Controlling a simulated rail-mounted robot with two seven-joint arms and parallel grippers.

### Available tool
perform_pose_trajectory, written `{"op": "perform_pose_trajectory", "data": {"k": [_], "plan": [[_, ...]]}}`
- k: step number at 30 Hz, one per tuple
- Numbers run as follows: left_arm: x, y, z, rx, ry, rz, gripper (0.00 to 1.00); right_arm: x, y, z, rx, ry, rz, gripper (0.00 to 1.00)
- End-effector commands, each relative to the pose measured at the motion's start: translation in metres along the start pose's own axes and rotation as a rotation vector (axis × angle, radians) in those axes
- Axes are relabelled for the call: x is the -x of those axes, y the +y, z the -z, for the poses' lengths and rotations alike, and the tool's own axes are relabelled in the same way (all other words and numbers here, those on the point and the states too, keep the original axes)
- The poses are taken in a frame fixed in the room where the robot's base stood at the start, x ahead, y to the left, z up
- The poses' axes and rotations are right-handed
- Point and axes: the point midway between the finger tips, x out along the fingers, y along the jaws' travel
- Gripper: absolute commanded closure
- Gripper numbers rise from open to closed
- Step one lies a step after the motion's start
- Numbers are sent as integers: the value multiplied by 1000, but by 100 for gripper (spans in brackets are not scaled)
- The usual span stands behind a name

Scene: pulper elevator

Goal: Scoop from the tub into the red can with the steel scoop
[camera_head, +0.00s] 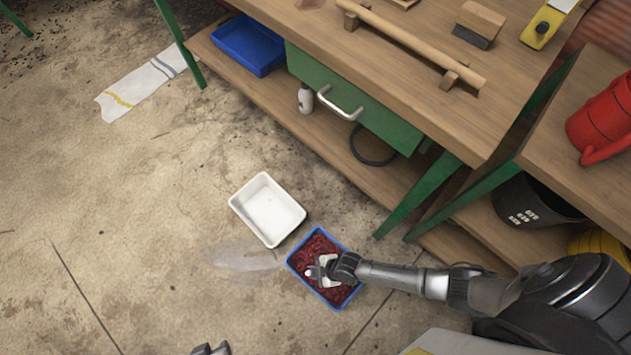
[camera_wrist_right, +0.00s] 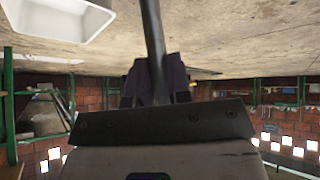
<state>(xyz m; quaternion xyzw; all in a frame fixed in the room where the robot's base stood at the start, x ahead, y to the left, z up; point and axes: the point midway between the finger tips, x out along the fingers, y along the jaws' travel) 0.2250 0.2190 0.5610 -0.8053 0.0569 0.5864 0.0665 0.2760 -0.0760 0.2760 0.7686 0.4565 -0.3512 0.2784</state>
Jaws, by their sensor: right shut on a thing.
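The tub (camera_head: 290,262), blue-rimmed and full of dark red fruit, stands on the floor. My right gripper (camera_head: 322,270) is low over the tub in the head view. In the right wrist view its dark fingers (camera_wrist_right: 156,85) are shut on a dark, straight handle (camera_wrist_right: 152,40), which I take to be the steel scoop's. The scoop's bowl cannot be made out in either view. The red can (camera_head: 602,118) lies or leans on the right-hand table, partly cut off by the frame edge. My left gripper (camera_head: 210,349) barely shows at the bottom edge; its jaws are unclear.
An empty white tray (camera_head: 250,226) stands on the floor beside the tub. The wooden bench (camera_head: 330,35) with a green drawer (camera_head: 350,100) rises behind. A black bucket (camera_head: 535,205) is under the right-hand table. Floor to the left is mostly clear.

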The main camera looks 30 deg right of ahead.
Motion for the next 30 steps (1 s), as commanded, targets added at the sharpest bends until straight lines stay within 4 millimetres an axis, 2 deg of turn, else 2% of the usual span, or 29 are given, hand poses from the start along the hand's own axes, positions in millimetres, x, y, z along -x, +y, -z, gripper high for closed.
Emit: {"op": "perform_pose_trajectory", "data": {"k": [1, 18, 24, 30], "plan": [[-10, 0, -3, 0, 0, 0, 57, -8, -1, -6, -1, 0, 0, 100], [-59, 6, -18, 13, 2, -10, 57, -51, -6, -39, 2, -1, -1, 100], [-71, 6, -22, 11, 2, -8, 57, -62, -8, -47, 2, -1, 0, 100], [-74, 4, -23, 5, 1, -3, 57, -66, -8, -49, 2, 0, -1, 100]]}}
